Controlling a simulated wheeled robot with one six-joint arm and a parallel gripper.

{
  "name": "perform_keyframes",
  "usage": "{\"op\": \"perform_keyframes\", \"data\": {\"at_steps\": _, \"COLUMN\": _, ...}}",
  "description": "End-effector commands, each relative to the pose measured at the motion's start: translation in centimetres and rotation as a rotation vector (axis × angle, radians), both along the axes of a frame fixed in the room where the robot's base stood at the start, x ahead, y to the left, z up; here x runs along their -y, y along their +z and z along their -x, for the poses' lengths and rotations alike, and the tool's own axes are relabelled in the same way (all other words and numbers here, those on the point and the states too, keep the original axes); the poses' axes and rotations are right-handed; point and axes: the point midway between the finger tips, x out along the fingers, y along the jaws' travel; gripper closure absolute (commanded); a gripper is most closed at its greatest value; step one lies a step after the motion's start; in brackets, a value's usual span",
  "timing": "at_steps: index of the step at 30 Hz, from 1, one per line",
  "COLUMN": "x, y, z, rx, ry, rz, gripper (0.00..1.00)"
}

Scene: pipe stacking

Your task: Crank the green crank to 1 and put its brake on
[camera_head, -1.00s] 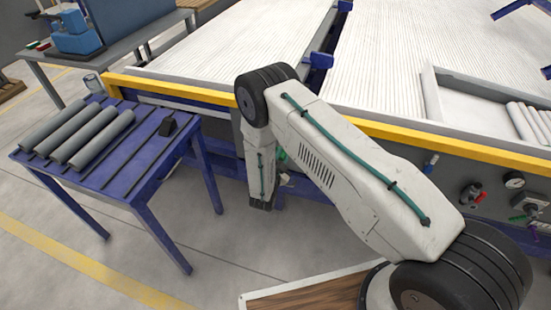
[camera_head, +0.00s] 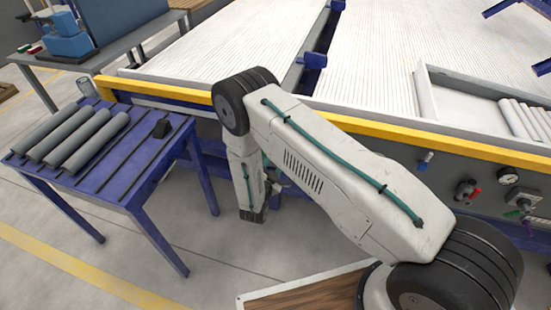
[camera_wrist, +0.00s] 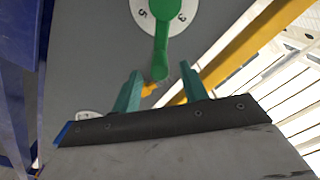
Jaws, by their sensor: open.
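The green crank (camera_wrist: 161,40) shows in the wrist view at the top, on a white round dial (camera_wrist: 184,17) with digits; a 5 is readable to its left. Its arm points down the picture, and its lower end lies between and just beyond my gripper's teal fingers (camera_wrist: 160,88). The fingers are open, one on each side, and I see no contact. A small yellow part (camera_wrist: 150,89) shows by the crank's lower end; I cannot tell if it is the brake. In the head view my gripper (camera_head: 252,214) hangs low beside the machine, and my arm hides the crank.
A blue table (camera_head: 120,185) with several grey pipes (camera_head: 75,135) stands left of my gripper. The yellow-edged machine (camera_head: 350,124) runs behind my arm. Its front panel at right has a gauge (camera_head: 508,177) and knobs. The floor between table and arm is clear.

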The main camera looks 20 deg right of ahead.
Motion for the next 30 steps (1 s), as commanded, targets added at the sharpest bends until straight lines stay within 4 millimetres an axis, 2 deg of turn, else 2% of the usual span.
{"op": "perform_keyframes", "data": {"at_steps": 3, "x": -1.1, "y": 0.0, "z": 1.6, "rx": -0.001, "ry": 0.003, "rz": 0.002, "gripper": 0.57}}
{"op": "perform_keyframes", "data": {"at_steps": 6, "x": -1.6, "y": 0.0, "z": 2.4, "rx": 0.000, "ry": 0.004, "rz": 0.000, "gripper": 0.57}}
{"op": "perform_keyframes", "data": {"at_steps": 16, "x": -1.8, "y": 0.0, "z": 2.8, "rx": 0.001, "ry": 0.001, "rz": 0.000, "gripper": 0.57}}
{"op": "perform_keyframes", "data": {"at_steps": 20, "x": -1.5, "y": 0.8, "z": 2.5, "rx": 0.015, "ry": -0.015, "rz": -0.017, "gripper": 0.93}}
{"op": "perform_keyframes", "data": {"at_steps": 21, "x": -1.2, "y": 1.5, "z": 2.3, "rx": 0.031, "ry": -0.034, "rz": -0.036, "gripper": 1.00}}
{"op": "perform_keyframes", "data": {"at_steps": 23, "x": -0.6, "y": 3.3, "z": 1.9, "rx": 0.070, "ry": -0.075, "rz": -0.082, "gripper": 1.00}}
{"op": "perform_keyframes", "data": {"at_steps": 25, "x": 0.6, "y": 6.3, "z": 1.3, "rx": 0.140, "ry": -0.149, "rz": -0.160, "gripper": 1.00}}
{"op": "perform_keyframes", "data": {"at_steps": 29, "x": 4.1, "y": 13.6, "z": 1.1, "rx": 0.339, "ry": -0.336, "rz": -0.364, "gripper": 1.00}}
{"op": "perform_keyframes", "data": {"at_steps": 30, "x": 5.2, "y": 16.0, "z": 1.4, "rx": 0.413, "ry": -0.398, "rz": -0.433, "gripper": 1.00}}
